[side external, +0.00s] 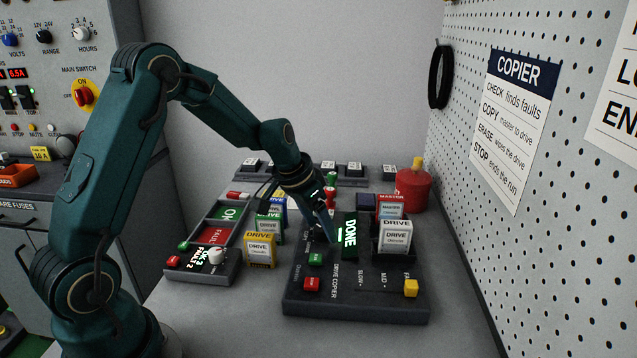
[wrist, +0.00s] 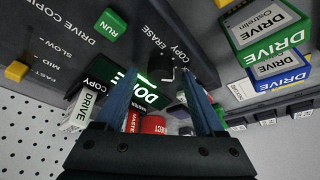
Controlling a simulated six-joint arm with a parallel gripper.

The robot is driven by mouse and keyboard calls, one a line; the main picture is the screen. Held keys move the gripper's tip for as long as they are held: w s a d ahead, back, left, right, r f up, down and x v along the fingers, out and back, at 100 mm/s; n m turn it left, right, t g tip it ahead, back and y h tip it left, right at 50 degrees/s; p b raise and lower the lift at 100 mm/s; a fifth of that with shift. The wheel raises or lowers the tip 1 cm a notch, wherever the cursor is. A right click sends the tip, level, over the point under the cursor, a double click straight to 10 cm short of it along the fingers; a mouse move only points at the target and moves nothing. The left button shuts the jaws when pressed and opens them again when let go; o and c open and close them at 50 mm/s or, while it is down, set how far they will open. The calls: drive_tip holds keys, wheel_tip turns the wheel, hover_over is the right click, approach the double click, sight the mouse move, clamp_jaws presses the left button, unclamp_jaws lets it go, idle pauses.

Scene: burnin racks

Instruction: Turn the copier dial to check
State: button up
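The copier (side external: 300,295) is a dark console with a lit green DONE display (side external: 349,236), a green run button (side external: 315,259) and a red button (side external: 312,284). The dial is a small black knob (wrist: 160,68) beside the COPY and ERASE labels in the wrist view. In the side view my gripper hides most of it. My gripper (side external: 330,236) points down at the copier, left of the display. In the wrist view its fingers (wrist: 157,78) are apart, with the knob between their tips. I cannot tell whether they touch it. The dial's exact setting is unclear.
A white drive (side external: 396,236) and a red MASTER drive (side external: 390,207) stand in the copier. A yellow DRIVE box (side external: 260,250) and other drives stand to its left, by a tester (side external: 196,268). A red canister (side external: 412,190) is behind; a pegboard (side external: 560,170) walls the right.

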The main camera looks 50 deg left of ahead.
sight(311, 242)
drive_tip(key=shift+r, duration=0.1)
drive_tip(key=shift+v, duration=2.5)
drive_tip(key=s+d+r+m+t, duration=0.2)
drive_tip(key=s+d+r, duration=0.45)
drive_tip(key=r, duration=0.35)
drive_tip(key=s+d+f+n, duration=0.1)
drive_tip(key=s+f, duration=0.1)
drive_tip(key=s, duration=0.4)
drive_tip(key=s+d+f+n, duration=0.1)
drive_tip(key=s+d, duration=0.1)
drive_tip(key=s, duration=0.5)
drive_tip(key=shift+s+d+f+g, duration=0.15)
drive_tip(key=shift+f+g, duration=0.25)
